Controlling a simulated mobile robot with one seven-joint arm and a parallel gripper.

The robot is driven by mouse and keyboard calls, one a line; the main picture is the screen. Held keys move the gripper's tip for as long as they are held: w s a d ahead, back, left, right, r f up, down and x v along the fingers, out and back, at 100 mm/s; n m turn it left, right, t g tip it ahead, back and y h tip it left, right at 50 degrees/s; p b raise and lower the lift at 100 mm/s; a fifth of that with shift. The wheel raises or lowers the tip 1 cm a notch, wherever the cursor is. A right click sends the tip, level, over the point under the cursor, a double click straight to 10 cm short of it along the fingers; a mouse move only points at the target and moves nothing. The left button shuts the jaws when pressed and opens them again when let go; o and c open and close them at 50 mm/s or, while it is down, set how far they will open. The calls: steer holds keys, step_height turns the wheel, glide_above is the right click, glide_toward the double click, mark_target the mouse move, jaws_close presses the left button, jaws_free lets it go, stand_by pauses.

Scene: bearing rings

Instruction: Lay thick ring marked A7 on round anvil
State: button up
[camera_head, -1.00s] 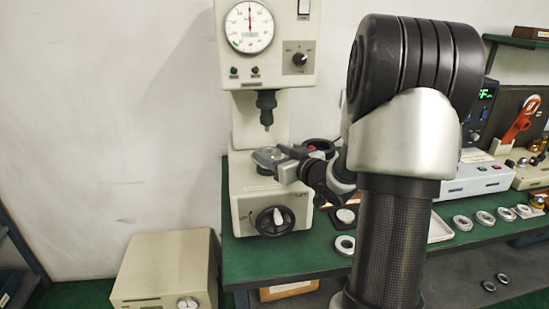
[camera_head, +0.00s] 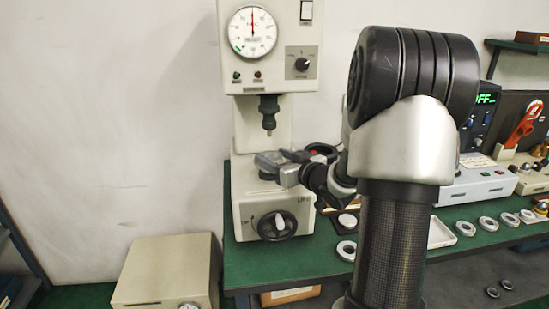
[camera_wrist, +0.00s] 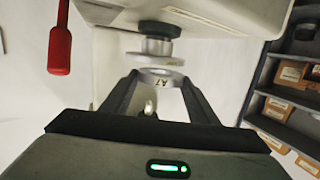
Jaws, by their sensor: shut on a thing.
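In the head view, my gripper (camera_head: 278,162) comes in from the right and holds the ring (camera_head: 267,160) below the press spindle (camera_head: 268,112). The round anvil (camera_head: 266,175) shows partly under the ring, on the press base. In the wrist view, a metal disc on a post, apparently the anvil (camera_wrist: 152,58), sits just beyond the ring. I cannot tell whether the two touch.
The press (camera_head: 270,55) with dial and knob stands behind. Loose rings (camera_head: 487,223) and a pale disc (camera_head: 347,219) lie on the green bench (camera_head: 300,262) to the right. A beige box (camera_head: 165,270) stands low left. My arm hides the bench middle.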

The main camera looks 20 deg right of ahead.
steer(key=shift+f+b, duration=0.45)
steer(key=shift+f, duration=0.05)
stand_by(0.5)
steer(key=o, duration=1.4)
